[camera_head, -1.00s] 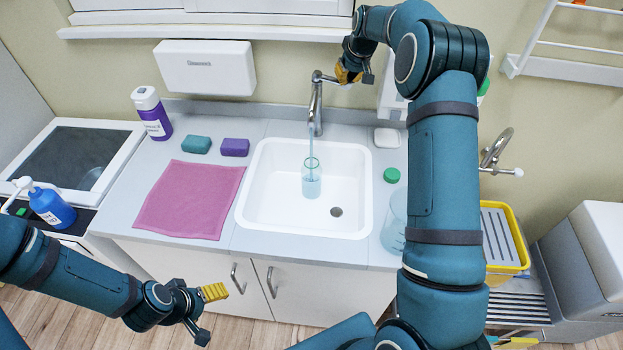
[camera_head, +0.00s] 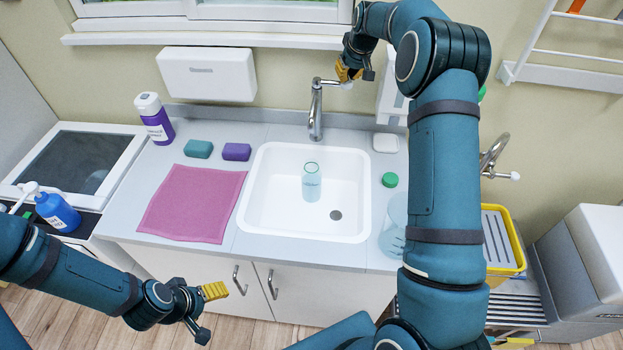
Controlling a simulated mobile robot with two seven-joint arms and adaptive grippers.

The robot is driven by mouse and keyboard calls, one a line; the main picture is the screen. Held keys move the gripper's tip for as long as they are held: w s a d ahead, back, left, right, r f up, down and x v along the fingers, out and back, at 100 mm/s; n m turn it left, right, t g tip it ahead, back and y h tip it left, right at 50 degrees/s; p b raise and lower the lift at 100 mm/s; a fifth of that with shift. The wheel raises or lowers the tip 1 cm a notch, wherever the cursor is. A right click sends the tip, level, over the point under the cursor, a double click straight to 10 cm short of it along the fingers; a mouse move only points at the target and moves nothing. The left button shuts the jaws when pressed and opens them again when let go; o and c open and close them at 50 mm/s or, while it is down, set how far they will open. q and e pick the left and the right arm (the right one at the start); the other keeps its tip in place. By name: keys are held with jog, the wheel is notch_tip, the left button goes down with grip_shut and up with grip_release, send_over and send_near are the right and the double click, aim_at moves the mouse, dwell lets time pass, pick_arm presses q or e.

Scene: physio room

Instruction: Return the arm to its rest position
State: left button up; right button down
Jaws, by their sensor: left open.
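My right arm (camera_head: 443,190) reaches up over the right of the counter to the tap. Its gripper (camera_head: 348,73) is at the lever of the tap (camera_head: 316,108); its yellow finger pad overlaps the lever's end in the picture. Whether it touches or grips the lever cannot be told. No water runs from the spout. A clear bottle (camera_head: 311,184) stands upright in the white sink (camera_head: 270,222) below the spout. My left gripper (camera_head: 208,313) is open and empty, low in front of the cabinet doors.
A pink cloth (camera_head: 190,204), two sponges (camera_head: 198,149) (camera_head: 236,152) and a purple bottle (camera_head: 156,120) lie or stand left of the sink. A green cap (camera_head: 389,180) and a clear jug (camera_head: 392,240) are right of it, close to my right arm. A yellow tray (camera_head: 518,262) is farther right.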

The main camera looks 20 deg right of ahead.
notch_tip(320, 180, up, 6)
jog(key=p, duration=0.4)
jog(key=shift+f, duration=0.1)
